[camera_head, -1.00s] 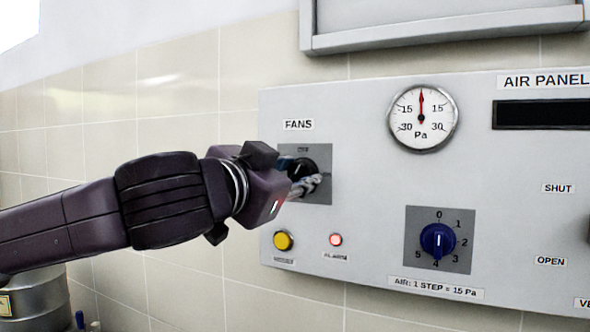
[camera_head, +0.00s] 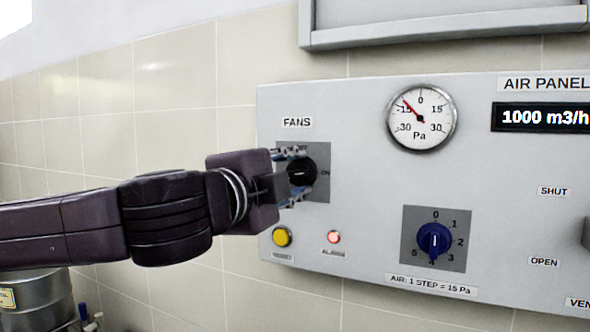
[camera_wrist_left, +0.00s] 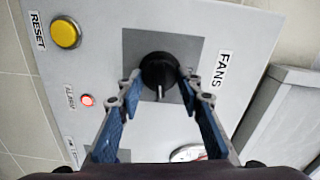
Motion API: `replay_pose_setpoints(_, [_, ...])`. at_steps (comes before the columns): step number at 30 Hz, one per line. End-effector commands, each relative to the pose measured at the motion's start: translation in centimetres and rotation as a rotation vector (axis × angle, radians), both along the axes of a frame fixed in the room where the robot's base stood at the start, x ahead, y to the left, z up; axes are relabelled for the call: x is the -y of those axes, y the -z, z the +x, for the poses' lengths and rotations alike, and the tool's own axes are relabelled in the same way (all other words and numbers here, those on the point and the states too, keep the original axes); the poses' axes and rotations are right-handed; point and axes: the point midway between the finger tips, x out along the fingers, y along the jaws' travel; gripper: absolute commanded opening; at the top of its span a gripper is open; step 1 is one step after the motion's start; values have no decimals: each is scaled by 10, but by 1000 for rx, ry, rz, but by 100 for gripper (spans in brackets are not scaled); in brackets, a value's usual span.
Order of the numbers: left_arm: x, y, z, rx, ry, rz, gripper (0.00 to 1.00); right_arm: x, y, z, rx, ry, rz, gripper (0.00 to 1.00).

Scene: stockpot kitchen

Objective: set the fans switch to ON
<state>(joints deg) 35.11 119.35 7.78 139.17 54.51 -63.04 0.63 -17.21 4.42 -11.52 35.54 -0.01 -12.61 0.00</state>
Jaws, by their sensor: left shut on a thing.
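The fans switch (camera_head: 301,171) is a black round knob on a grey square plate under the FANS label. Its white pointer lies level, towards the ON mark at its right. In the left wrist view the knob (camera_wrist_left: 159,70) sits between the fingertips, its pointer towards the bottom of the picture. My left gripper (camera_head: 291,176) is shut on the knob, one finger above and one below it; it also shows in the left wrist view (camera_wrist_left: 161,80). My right gripper is not in view.
The air display (camera_head: 543,117) reads 1000 m3/h. The round gauge's (camera_head: 421,117) needle points left of 0, near 15. A blue air knob (camera_head: 434,240), a yellow button (camera_head: 282,236) and a lit red alarm lamp (camera_head: 333,237) are lower on the panel.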

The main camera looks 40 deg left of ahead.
Motion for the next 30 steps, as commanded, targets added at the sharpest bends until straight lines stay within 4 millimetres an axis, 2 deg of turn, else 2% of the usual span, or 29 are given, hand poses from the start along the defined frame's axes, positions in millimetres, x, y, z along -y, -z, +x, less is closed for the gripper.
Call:
replay_pose_setpoints(10, [1,1,0,-46,1,141,9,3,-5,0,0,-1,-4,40])
replay_pose_setpoints(27, [1,2,0,-56,1,169,9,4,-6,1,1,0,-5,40])
replay_pose_setpoints(28, [1,2,0,-56,1,169,35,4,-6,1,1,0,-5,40])
replay_pose_setpoints(30, [1,2,0,-55,1,168,43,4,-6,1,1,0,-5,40])
